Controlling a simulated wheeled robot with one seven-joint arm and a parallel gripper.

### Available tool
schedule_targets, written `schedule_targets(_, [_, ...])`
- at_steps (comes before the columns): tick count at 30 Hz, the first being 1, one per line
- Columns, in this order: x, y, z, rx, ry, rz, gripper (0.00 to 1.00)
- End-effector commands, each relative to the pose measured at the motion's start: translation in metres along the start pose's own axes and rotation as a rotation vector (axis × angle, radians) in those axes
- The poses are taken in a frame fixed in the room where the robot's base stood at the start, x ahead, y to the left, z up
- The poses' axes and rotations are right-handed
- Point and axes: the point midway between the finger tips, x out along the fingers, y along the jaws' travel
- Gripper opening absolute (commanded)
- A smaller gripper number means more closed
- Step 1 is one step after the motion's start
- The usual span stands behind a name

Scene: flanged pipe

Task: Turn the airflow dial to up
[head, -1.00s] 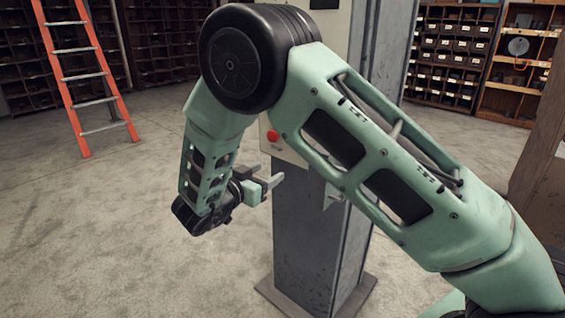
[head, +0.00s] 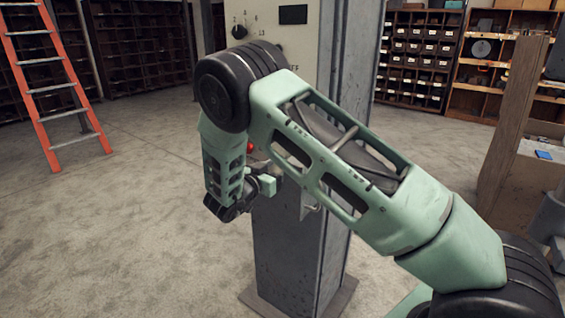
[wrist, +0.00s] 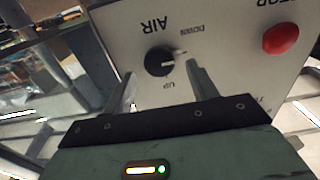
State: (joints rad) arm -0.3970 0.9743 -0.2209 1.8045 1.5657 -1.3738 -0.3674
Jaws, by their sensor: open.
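The airflow dial (wrist: 158,61) is a round black knob on a pale panel in the wrist view. "AIR" is printed above it, "DOWN" at its upper right and "UP" below it, all rotated in this view. A pale mark on the knob seems to face right in the picture, but its exact setting is hard to read. My gripper (wrist: 160,70) is open, with one finger on each side of the dial in the picture. Contact cannot be told. In the head view my gripper (head: 268,184) is beside the grey column; my arm hides the dial there.
A red button (wrist: 281,39) is on the same panel, and shows in the head view (head: 250,148). The grey column (head: 285,250) carries an upper panel with another black knob (head: 239,31). An orange ladder (head: 52,85) stands left. Open floor lies between.

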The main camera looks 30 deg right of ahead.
Motion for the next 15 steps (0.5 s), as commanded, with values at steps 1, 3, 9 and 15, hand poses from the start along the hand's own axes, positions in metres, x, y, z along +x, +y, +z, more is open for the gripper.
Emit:
schedule_targets(1, [0.008,0.000,-0.001,0.000,0.000,0.002,0.58])
schedule_targets(3, [0.016,0.000,-0.001,0.001,0.001,0.002,0.58])
schedule_targets(9, [0.027,0.000,0.000,0.000,0.000,0.000,0.58])
schedule_targets(15, [0.028,0.000,0.000,0.000,0.000,-0.001,0.58])
